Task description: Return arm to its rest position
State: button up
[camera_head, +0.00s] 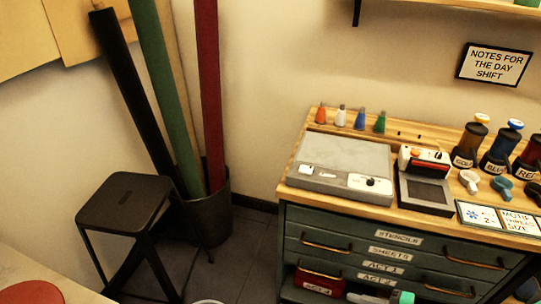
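My gripper and arm do not show in the head camera view. The costume table (300,190) stands at the right, a wooden top over a dark green drawer cabinet. On it sit a flat grey device (340,160) with a small dial panel and, beside it, a black and white device (425,175) with an orange part on top.
A black stool (125,200) stands at the left by a dark bin (208,215) holding tall black, green and red rolls. Several small coloured bottles (360,120) line the table's back. Larger labelled bottles (468,143) stand at right. Dark floor (240,260) lies clear between.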

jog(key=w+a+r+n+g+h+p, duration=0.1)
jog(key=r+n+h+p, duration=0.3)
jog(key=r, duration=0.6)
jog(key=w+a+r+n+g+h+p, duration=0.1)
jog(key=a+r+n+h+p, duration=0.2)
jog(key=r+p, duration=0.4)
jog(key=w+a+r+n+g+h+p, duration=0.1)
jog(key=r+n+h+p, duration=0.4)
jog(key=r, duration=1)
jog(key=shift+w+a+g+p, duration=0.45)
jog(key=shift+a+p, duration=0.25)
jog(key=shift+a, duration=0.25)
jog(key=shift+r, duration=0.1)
